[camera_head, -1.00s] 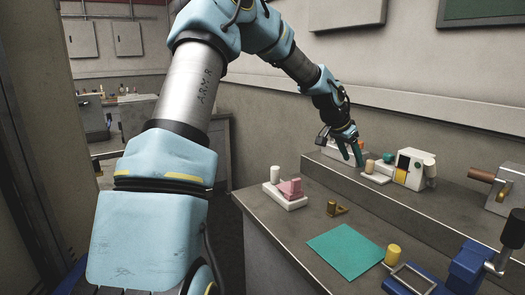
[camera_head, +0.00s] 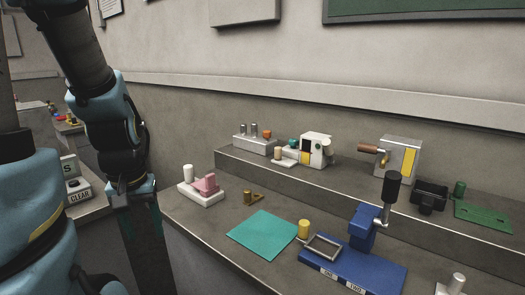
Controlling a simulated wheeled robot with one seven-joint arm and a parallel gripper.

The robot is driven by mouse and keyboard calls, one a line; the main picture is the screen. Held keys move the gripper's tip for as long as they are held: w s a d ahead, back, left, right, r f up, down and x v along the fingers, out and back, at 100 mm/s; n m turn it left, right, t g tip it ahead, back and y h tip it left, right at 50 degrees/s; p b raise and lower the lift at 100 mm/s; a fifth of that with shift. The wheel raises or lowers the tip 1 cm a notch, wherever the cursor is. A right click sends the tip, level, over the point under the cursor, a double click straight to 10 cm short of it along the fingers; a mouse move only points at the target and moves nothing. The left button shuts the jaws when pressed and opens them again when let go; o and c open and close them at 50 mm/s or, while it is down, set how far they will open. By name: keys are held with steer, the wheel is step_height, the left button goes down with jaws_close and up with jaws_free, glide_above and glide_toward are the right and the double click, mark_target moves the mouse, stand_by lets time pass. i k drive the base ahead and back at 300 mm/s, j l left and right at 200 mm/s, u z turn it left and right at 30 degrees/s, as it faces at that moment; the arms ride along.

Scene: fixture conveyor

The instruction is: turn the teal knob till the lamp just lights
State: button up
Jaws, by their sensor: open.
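A small teal knob-like part (camera_head: 293,143) shows at the left of a white box (camera_head: 316,150) with a yellow panel, on the raised back ledge.
On the bench lie a white base with a pink block (camera_head: 206,184), a brass bracket (camera_head: 252,198), a teal mat (camera_head: 262,234), a yellow cylinder (camera_head: 304,229) and a blue fixture with a black-handled crank (camera_head: 362,227). A crank box (camera_head: 399,159) and green board (camera_head: 484,217) stand right on the ledge.

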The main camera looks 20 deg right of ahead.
mark_target(293, 143)
steer(key=z, duration=1)
